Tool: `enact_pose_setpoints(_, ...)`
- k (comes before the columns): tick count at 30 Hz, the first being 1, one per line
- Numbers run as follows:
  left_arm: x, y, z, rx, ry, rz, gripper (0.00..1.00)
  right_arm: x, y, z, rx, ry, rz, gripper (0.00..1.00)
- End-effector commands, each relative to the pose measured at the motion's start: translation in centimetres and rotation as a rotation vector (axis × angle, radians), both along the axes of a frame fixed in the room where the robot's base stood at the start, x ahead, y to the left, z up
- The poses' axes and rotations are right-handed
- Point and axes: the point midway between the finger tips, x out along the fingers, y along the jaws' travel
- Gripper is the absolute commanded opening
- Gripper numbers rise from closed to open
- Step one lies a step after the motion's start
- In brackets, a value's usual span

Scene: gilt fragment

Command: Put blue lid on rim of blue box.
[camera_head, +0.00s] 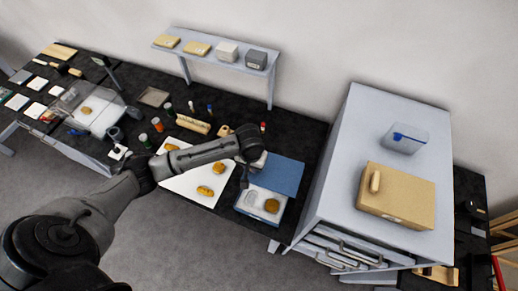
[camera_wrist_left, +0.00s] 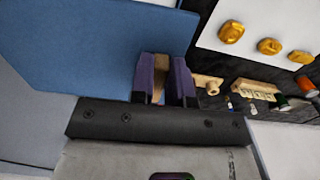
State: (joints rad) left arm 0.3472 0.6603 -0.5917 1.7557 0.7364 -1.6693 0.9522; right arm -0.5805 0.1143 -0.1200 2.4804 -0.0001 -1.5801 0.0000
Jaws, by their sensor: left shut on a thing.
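The blue lid (camera_head: 284,177) is over the back part of the blue box (camera_head: 246,212), whose front part is open. A gold-brown piece (camera_head: 271,206) and a pale piece show inside the box. My left gripper (camera_head: 245,182) is at the lid's left edge. In the left wrist view the lid (camera_wrist_left: 85,45) fills the upper left, and the purple fingers (camera_wrist_left: 162,82) are shut at its edge with a tan strip between them. Whether the lid touches the rim is hidden. My right gripper is not in view.
A white board (camera_head: 183,187) with several gold-brown pieces lies left of the box. A grey cabinet (camera_head: 352,150) with a tan box (camera_head: 398,196) on top stands to the right. Small bottles and a wall shelf (camera_head: 220,50) are behind.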

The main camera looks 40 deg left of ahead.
Motion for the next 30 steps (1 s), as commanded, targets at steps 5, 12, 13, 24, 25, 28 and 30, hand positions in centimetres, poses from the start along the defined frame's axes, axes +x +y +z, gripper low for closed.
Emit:
enact_pose_setpoints(5, 0.0, 0.0, 0.0, -0.001, 0.0, 0.0, 0.0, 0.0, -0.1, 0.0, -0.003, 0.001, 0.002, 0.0)
enact_pose_setpoints(12, 0.7, -0.8, 2.0, 0.0, -0.005, -0.017, 0.0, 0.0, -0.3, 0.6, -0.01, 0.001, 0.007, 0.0)
enact_pose_setpoints(13, 0.9, -1.0, 2.8, 0.001, -0.007, -0.023, 0.0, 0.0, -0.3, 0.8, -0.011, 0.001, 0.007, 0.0)
enact_pose_setpoints(24, 1.8, -6.3, 16.9, 0.004, -0.01, -0.166, 0.0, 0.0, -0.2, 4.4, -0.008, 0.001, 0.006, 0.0)
enact_pose_setpoints(25, 1.7, -6.7, 18.2, 0.004, -0.01, -0.179, 0.0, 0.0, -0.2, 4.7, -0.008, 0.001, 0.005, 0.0)
enact_pose_setpoints(28, 0.8, -7.8, 22.5, 0.005, -0.01, -0.23, 0.0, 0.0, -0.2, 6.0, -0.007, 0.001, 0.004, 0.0)
enact_pose_setpoints(30, -0.1, -8.3, 25.2, 0.005, -0.008, -0.264, 0.0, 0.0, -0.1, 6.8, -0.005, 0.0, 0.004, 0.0)
